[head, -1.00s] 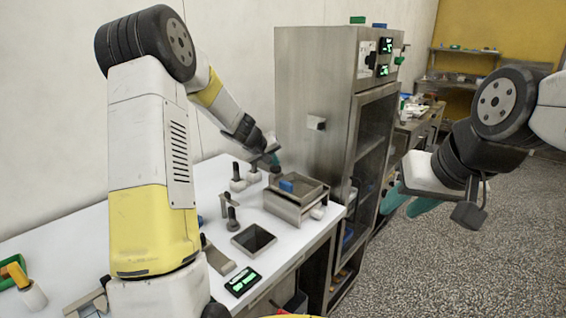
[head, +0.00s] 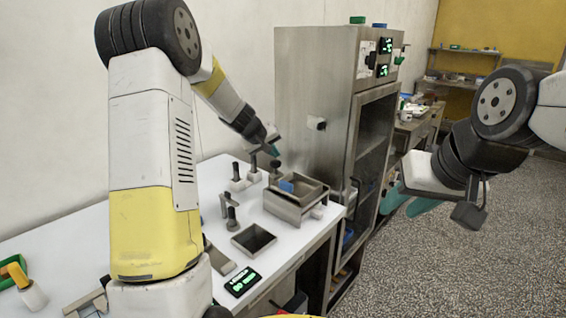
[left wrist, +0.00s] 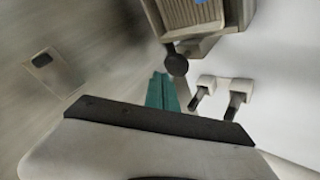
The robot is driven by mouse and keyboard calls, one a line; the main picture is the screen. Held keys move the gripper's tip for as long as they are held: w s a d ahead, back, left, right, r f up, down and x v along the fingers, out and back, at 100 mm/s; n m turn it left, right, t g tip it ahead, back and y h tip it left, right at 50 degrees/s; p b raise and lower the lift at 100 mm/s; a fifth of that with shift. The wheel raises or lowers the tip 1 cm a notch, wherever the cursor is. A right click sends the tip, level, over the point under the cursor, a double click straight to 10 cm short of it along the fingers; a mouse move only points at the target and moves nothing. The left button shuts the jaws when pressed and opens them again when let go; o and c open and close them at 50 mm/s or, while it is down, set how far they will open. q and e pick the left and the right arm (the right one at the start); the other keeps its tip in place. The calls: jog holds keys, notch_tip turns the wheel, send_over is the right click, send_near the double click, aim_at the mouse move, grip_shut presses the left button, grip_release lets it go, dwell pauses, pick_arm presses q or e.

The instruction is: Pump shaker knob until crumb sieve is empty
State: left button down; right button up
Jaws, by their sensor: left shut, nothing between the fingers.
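The crumb sieve looks to be the steel box unit (head: 297,205) on the white bench, with a blue piece (head: 286,186) at its left side. In the left wrist view the ribbed sieve box (left wrist: 183,15) is at the top. The black round shaker knob (head: 275,164) stands behind the box; it also shows in the left wrist view (left wrist: 177,65). My left gripper (head: 273,150), with teal fingers shut and empty, is just above the knob and looks apart from it. Crumbs are too small to tell. My right gripper (head: 408,203) hangs open and empty at right.
Black-handled posts (head: 236,172) stand left of the sieve. A square bin (head: 254,239) and a display with green text (head: 243,282) are in front. A tall steel cabinet (head: 315,90) stands close behind on the right. The floor at right is clear.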

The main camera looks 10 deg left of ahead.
aim_at(274, 163)
pick_arm(q)
jog(key=shift+r, duration=0.1)
jog(key=shift+r, duration=2.45)
